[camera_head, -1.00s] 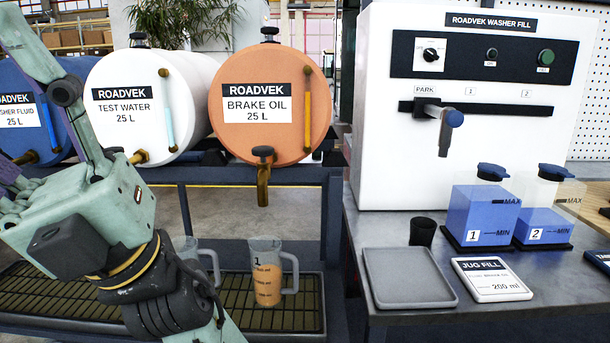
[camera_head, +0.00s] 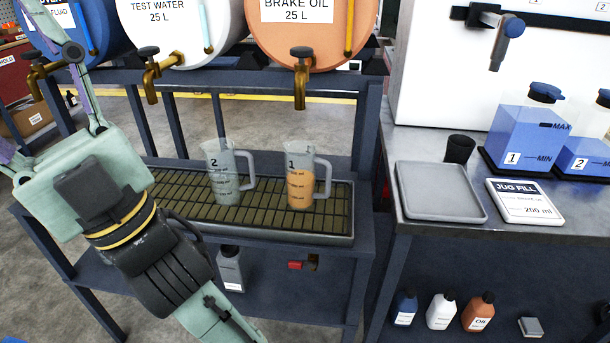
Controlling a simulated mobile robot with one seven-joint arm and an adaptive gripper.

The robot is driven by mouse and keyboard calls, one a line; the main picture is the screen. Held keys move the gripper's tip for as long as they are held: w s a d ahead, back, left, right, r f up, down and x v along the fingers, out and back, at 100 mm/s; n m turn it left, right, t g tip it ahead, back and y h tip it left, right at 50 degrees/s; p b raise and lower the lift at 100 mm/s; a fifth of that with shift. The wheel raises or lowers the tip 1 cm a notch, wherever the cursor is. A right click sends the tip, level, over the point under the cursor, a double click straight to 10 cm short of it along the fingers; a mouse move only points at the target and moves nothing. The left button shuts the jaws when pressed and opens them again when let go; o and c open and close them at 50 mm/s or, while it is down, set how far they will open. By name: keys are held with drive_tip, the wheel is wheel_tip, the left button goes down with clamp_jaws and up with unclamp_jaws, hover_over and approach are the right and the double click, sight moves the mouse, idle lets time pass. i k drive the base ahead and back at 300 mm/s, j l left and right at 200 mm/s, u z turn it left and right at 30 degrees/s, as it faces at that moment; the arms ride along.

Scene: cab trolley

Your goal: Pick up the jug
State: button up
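Jug 1 (camera_head: 301,180), a clear jug partly filled with orange liquid, stands upright on the slatted drip tray (camera_head: 335,225), below the brake oil tap (camera_head: 300,75). Its handle points right. Jug 2 (camera_head: 222,178) is clear, with no coloured liquid showing, and stands to its left, handle right. My gripper (camera_head: 35,115) is at the left, pointing up and left, away from both jugs. Its fingers are spread apart with nothing seen between them. The fingertips are partly cut off by the picture's edge.
A bare grey tray (camera_head: 440,192), a black cup (camera_head: 459,149) and the jug fill card (camera_head: 526,201) lie on the bench at right. Blue containers stand behind the card. The drum rack's posts and taps (camera_head: 160,70) rise behind the jugs. Bottles (camera_head: 440,311) stand on the lower shelf.

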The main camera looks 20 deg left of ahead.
sight(300, 158)
drive_tip(key=l+u, duration=0.2)
drive_tip(key=u, duration=0.25)
drive_tip(key=i+l+u, duration=0.1)
drive_tip(key=u, duration=0.35)
drive_tip(key=l+u, duration=0.3)
drive_tip(key=u, duration=0.15)
drive_tip(key=k+l+u, duration=0.1)
drive_tip(key=l, duration=0.3)
drive_tip(key=l+u, duration=0.1)
drive_tip(key=l, duration=0.3)
drive_tip(key=k+l+u, duration=0.1)
drive_tip(key=l, duration=0.25)
drive_tip(key=k+l+u, duration=0.1)
drive_tip(key=l, duration=0.3)
drive_tip(key=k, duration=0.1)
